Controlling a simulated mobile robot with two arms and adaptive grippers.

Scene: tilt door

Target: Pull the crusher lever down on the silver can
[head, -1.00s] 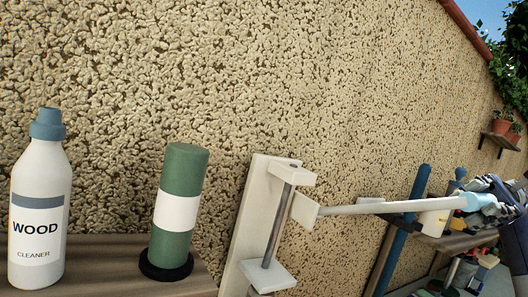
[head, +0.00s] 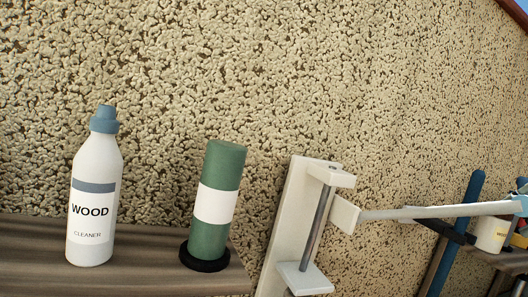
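The can crusher (head: 285,235) is a white upright plate against the wall at the lower middle right, with a white top block and a white lower block joined by a grey metal rod (head: 317,228). Its pale lever (head: 430,212) runs from a white pivot block out to the right, almost level and slightly raised. The lever's light blue grip (head: 522,205) is cut by the right edge. I see no silver can; the crusher's lowest part is cut off by the bottom edge.
A brown shelf (head: 130,280) at lower left holds a white wood cleaner bottle (head: 93,210) and a green cylinder with a white band (head: 216,205) on a black base. The rough wall is behind.

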